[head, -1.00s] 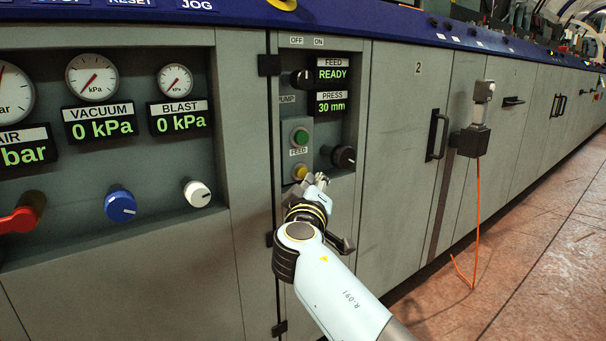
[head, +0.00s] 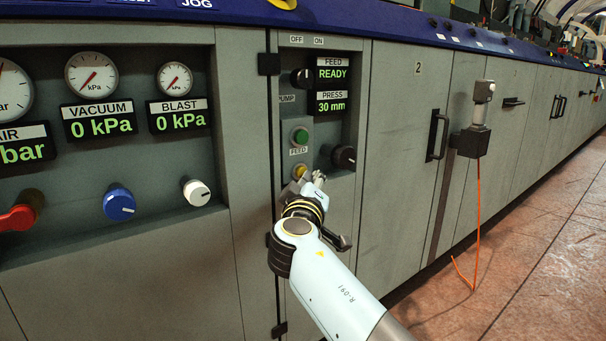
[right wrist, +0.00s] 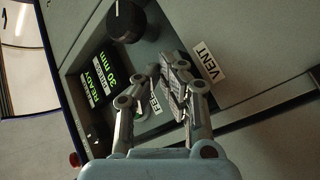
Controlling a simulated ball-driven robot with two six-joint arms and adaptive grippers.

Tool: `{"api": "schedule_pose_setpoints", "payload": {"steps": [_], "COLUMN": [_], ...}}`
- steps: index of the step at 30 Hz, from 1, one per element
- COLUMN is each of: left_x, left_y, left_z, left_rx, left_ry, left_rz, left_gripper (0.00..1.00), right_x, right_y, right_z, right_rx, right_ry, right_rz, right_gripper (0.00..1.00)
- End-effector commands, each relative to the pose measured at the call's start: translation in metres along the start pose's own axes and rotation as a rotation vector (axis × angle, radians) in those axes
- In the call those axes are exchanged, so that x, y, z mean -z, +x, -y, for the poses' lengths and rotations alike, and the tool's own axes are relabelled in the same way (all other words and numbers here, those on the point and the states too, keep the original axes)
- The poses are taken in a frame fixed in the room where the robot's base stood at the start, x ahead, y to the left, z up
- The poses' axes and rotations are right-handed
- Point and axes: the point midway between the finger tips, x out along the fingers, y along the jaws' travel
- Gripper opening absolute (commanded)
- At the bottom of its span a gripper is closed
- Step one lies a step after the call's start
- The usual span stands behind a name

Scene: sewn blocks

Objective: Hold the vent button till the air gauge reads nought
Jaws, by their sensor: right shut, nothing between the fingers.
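The yellow button (head: 299,172) sits low on the grey button box, below the FEED label. My right gripper (head: 317,179) is shut and empty, its fingertips close beside the button; I cannot tell whether they touch it. In the right wrist view the right gripper (right wrist: 166,72) is in front of the panel near the VENT label (right wrist: 204,63), and its fingers hide the button there. The air gauge (head: 10,92) is cut by the left edge. Its display (head: 25,150) shows only "bar"; the number is out of frame. My left gripper is not in view.
A green button (head: 300,136) is above the yellow one. A black knob (head: 344,157) stands close to the right of the fingers. The vacuum gauge (head: 91,74) and blast gauge (head: 175,78) read 0 kPa. A red lever (head: 18,218) is at lower left.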

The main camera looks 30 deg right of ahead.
Motion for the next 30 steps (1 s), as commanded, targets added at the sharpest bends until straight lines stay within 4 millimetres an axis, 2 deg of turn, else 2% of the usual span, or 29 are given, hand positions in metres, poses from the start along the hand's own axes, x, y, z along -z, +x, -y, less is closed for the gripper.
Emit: {"api": "schedule_pose_setpoints", "payload": {"steps": [30], "left_x": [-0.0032], "left_y": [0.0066], "left_z": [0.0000], "left_rx": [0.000], "left_ry": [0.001], "left_rz": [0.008], "left_gripper": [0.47], "right_x": [0.0048], "right_y": [0.0063], "right_z": [0.0046], "right_rx": [0.000], "right_ry": [0.001], "right_rz": [0.000], "right_gripper": [0.00]}}
